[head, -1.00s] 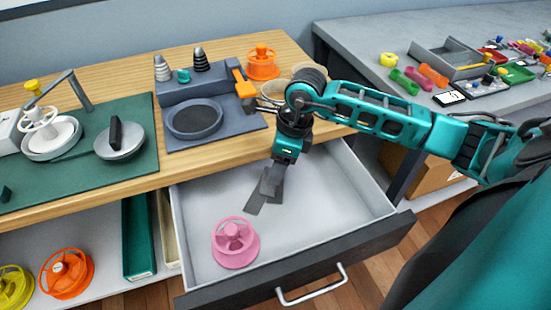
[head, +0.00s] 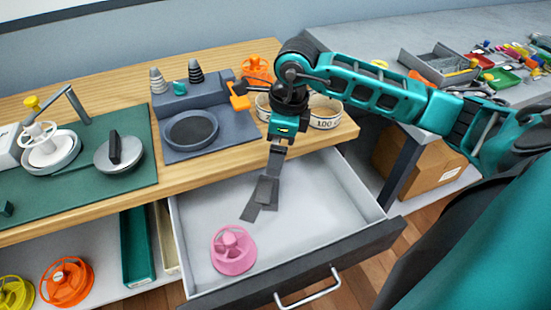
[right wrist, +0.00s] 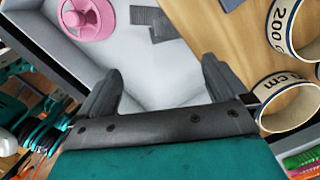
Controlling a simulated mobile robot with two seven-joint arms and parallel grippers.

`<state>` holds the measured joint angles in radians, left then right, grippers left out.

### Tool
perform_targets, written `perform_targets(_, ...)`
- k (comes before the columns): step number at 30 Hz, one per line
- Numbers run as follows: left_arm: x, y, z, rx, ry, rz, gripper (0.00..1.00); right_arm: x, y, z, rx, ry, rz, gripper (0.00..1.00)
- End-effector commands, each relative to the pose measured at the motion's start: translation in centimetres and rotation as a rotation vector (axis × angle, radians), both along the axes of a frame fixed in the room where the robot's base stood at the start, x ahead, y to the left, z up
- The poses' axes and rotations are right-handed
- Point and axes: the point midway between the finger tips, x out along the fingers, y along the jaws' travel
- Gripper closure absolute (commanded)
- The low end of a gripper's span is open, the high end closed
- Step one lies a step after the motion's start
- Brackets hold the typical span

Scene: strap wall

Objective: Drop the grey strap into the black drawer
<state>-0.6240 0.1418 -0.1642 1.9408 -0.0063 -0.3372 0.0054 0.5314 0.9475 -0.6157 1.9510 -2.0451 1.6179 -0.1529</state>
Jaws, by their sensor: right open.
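The grey strap (head: 262,195) lies folded in angled pieces on the pale floor of the black drawer (head: 350,260), which is pulled out. The strap also shows in the right wrist view (right wrist: 155,22), beyond and apart from my fingertips. My right gripper (right wrist: 160,80) is open and empty, its two dark fingers spread with only the drawer floor between them. In the head view my right gripper (head: 277,160) points down above the strap and partly overlaps it. My left gripper is in neither view.
A pink reel (head: 233,250) sits in the drawer near the strap. Cream tape rolls (head: 325,114) stand on the wooden bench (head: 200,178) behind my gripper. A grey block with a round dish (head: 190,129) stands to the left. The drawer's right half is bare.

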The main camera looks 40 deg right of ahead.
Motion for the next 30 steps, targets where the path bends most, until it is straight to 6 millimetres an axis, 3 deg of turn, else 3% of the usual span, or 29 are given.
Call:
perform_targets(6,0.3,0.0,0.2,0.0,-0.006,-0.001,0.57,-0.7,-0.4,4.7,0.002,0.011,0.004,0.0)
perform_targets(12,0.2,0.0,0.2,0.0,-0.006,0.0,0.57,-1.2,-0.6,7.2,0.004,0.022,0.007,0.0)
perform_targets(30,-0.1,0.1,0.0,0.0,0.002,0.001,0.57,-1.4,-0.6,7.7,0.004,0.029,0.009,0.0)
